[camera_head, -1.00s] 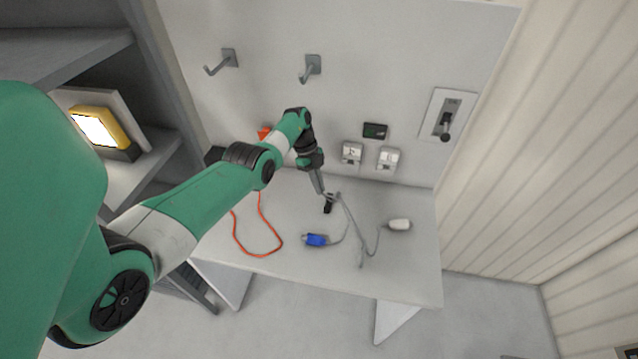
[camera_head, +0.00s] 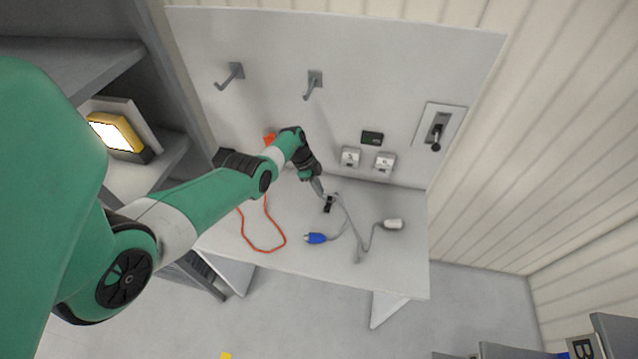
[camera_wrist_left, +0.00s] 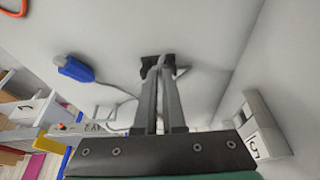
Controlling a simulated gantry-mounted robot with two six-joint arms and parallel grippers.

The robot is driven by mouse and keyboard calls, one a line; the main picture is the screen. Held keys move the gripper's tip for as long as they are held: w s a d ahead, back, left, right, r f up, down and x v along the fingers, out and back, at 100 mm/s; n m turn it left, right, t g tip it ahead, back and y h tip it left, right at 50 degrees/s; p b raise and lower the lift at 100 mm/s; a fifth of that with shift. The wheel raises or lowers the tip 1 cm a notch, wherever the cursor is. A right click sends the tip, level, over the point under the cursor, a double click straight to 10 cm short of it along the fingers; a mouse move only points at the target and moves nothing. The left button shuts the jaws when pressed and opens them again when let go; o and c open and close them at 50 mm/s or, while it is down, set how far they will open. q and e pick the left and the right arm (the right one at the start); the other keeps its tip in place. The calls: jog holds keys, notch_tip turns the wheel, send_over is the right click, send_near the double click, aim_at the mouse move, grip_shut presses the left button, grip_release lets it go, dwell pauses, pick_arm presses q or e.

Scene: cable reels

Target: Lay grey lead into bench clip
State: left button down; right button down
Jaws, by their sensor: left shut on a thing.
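The grey lead (camera_head: 352,223) lies on the bench (camera_head: 400,268) in the head view, with a blue plug (camera_head: 315,238) at one end and a white connector (camera_head: 393,225) at the other. The small black bench clip (camera_head: 328,205) is near the bench's middle; it also shows at the fingertips in the left wrist view (camera_wrist_left: 172,60). My left gripper (camera_head: 321,193) points down at the clip, shut on the grey lead (camera_wrist_left: 163,61). The fingertips hide part of the clip, so I cannot tell whether the lead is inside it. My right gripper is not in view.
An orange cable (camera_head: 262,248) lies on the bench's left part. Two hooks (camera_head: 234,74) (camera_head: 313,84), two small boxes (camera_head: 350,156) (camera_head: 384,162) and a lever switch (camera_head: 437,133) are on the back panel. The bench's right front is clear.

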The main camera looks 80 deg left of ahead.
pick_arm(q)
jog(key=shift+r, duration=0.15)
jog(key=shift+s+d+p, duration=0.1)
jog(key=shift+s+p, duration=0.1)
jog(key=shift+p, duration=0.25)
jog(key=shift+d+f, duration=0.1)
jog(key=shift+f, duration=0.15)
jog(key=shift+f, duration=0.15)
